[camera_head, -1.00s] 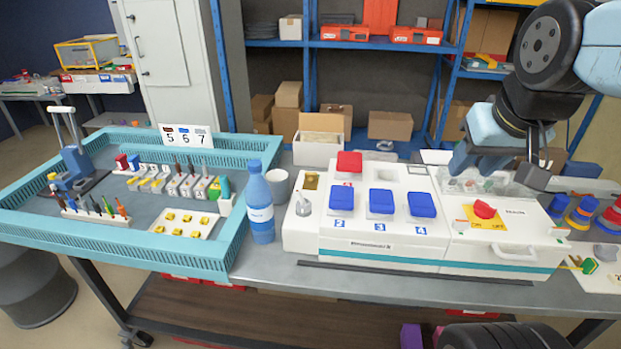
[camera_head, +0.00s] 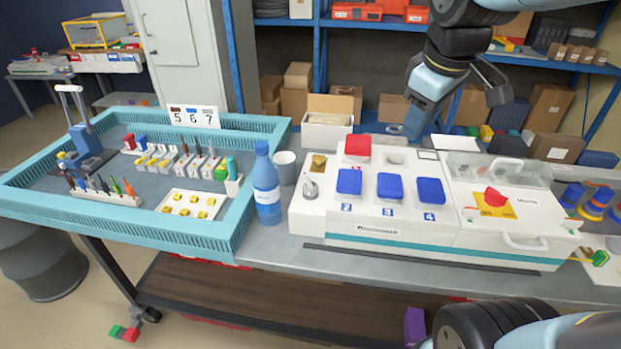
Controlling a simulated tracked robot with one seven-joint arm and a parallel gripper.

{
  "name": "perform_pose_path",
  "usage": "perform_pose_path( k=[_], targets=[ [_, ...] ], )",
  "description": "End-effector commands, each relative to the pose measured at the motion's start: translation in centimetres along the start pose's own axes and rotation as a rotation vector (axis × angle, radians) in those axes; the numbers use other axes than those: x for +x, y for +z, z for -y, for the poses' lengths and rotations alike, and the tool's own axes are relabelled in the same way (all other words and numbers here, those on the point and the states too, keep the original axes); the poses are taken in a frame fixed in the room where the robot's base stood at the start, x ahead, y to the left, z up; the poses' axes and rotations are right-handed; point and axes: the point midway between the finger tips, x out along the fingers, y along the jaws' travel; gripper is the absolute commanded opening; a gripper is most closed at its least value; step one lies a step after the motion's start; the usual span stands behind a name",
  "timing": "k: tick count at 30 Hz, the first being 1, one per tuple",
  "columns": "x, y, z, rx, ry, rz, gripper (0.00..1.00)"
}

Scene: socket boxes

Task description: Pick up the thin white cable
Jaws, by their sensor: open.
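I cannot make out a thin white cable in this view. The white socket box (camera_head: 400,234) stands on the bench, with a red block and several blue blocks on its top. A yellow-and-green plug-like piece (camera_head: 599,258) lies at the box's right end; whether a cable joins it is too small to tell. My gripper (camera_head: 455,108) is above and behind the middle of the box, in the air. Its jaws are spread wide with nothing between them.
A blue bottle (camera_head: 266,190) and a grey cup (camera_head: 285,168) stand left of the box. A teal-rimmed tray (camera_head: 190,235) with tools and small parts fills the left. A clear lid (camera_head: 498,168) covers the box's back right. Ringed pegs (camera_head: 596,204) stand at the far right.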

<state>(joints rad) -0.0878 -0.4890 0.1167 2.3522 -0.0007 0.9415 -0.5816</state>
Motion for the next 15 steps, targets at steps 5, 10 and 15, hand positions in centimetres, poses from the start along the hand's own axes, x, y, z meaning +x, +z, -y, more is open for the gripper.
perform_pose_path(
  k=[5,10,15],
  targets=[
    [2.3,-5.5,1.4,-0.431,-0.08,0.045,0.43],
    [4.8,-10.4,3.6,-0.842,-0.17,0.056,0.43],
    [7.2,-14.4,6.4,-1.207,-0.261,0.037,0.43]
  ],
)
